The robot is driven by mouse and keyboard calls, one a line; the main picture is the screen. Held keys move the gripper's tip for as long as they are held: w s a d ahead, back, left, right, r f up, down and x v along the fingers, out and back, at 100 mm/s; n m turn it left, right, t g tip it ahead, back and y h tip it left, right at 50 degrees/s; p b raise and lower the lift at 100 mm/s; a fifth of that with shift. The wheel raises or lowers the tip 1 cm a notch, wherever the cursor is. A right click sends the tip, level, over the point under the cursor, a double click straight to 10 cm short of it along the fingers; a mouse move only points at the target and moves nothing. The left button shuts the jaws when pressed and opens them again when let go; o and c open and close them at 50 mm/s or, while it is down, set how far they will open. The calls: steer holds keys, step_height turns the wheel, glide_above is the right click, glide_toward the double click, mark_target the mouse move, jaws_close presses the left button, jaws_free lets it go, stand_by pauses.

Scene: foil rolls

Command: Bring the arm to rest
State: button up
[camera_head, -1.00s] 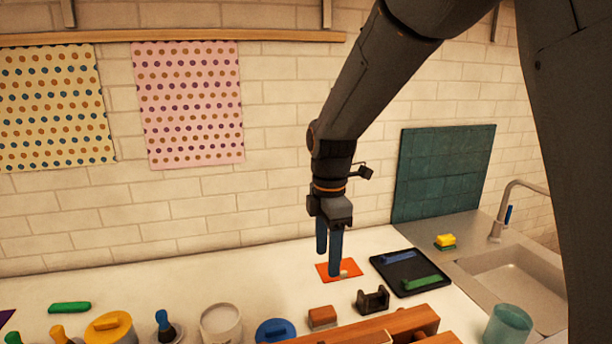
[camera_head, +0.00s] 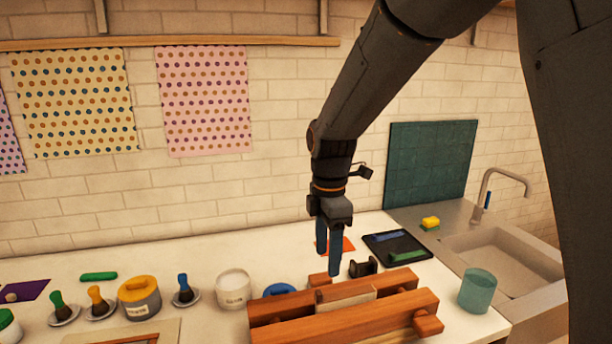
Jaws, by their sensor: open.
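My gripper (camera_head: 328,262) hangs from my grey arm in the middle of the camera view. Its two blue fingers point down and stand apart, with nothing seen between them. How high the fingertips are above the counter I cannot tell.
A wooden frame (camera_head: 300,334) stands at the front. A black tray (camera_head: 412,238) with a blue and a green roll lies right of my gripper. The sink (camera_head: 490,262) and a teal glass (camera_head: 477,292) are further right. Jars and brushes line the left, including a yellow-lidded jar (camera_head: 139,297).

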steer(key=s+d+f+m+t, duration=0.1)
steer(key=s+d+f+m, duration=0.2)
steer(key=s+d+m, duration=0.55)
steer(key=s+d+f+m+t, duration=0.2)
steer(key=s+d+m, duration=0.3)
steer(key=m, duration=0.7)
step_height(320, 180, down, 12)
steer(key=d+g+b, duration=0.1)
steer(key=b, duration=0.9)
steer(key=shift+w+m+g, duration=0.3)
steer(key=shift+w+m, duration=0.05)
steer(key=shift+w, duration=0.05)
steer(key=shift+d, duration=0.1)
